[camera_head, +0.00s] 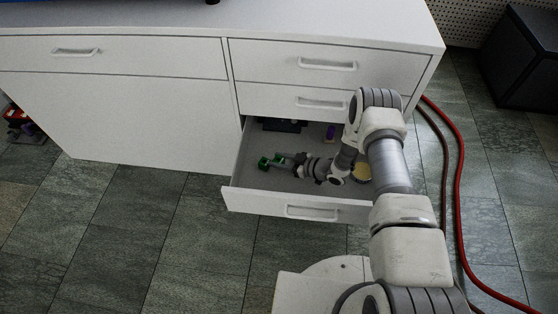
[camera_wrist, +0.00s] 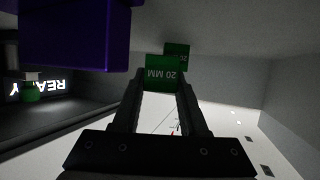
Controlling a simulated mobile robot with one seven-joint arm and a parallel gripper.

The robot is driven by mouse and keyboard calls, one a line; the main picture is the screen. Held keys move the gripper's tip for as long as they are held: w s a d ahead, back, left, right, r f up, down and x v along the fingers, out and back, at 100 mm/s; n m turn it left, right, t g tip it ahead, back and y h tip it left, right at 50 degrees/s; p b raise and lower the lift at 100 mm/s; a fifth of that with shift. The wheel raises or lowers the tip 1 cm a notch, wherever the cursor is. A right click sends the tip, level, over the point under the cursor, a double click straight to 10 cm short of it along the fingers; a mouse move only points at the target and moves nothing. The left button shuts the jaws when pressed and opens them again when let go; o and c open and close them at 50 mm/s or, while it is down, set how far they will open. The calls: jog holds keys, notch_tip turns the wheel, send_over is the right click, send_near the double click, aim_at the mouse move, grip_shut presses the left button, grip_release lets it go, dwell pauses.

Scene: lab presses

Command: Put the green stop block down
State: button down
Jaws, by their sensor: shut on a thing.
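The green stop block (camera_head: 264,162) is in my gripper (camera_head: 282,160), at the left side of the open drawer (camera_head: 254,205) in the head view. In the wrist view the green stop block (camera_wrist: 164,73) shows a "20 MM" label, upside down, between my two fingertips. A second green face (camera_wrist: 177,49) shows just beyond it; I cannot tell if it is part of the same block. My gripper is shut on the block. I cannot tell whether the block touches the drawer floor.
The drawer also holds a dark item (camera_head: 280,125) at the back, a purple item (camera_head: 331,132) and a pale yellow round item (camera_head: 361,173). A purple shape (camera_wrist: 75,35) fills the wrist view's upper left, near a lit "READY" sign (camera_wrist: 52,86). Red hose (camera_head: 459,170) lies right.

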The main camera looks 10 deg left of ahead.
jog(key=shift+f, duration=0.5)
jog(key=shift+f, duration=0.1)
jog(key=shift+c, duration=2.2)
grip_release()
jog(key=shift+r, duration=0.4)
jog(key=p+v, duration=0.3)
jog(key=v, duration=0.8)
jog(key=shift+r+p, duration=0.2)
jog(key=shift+p, duration=0.1)
jog(key=shift+s+d+r, duration=0.2)
jog(key=shift+d, duration=0.3)
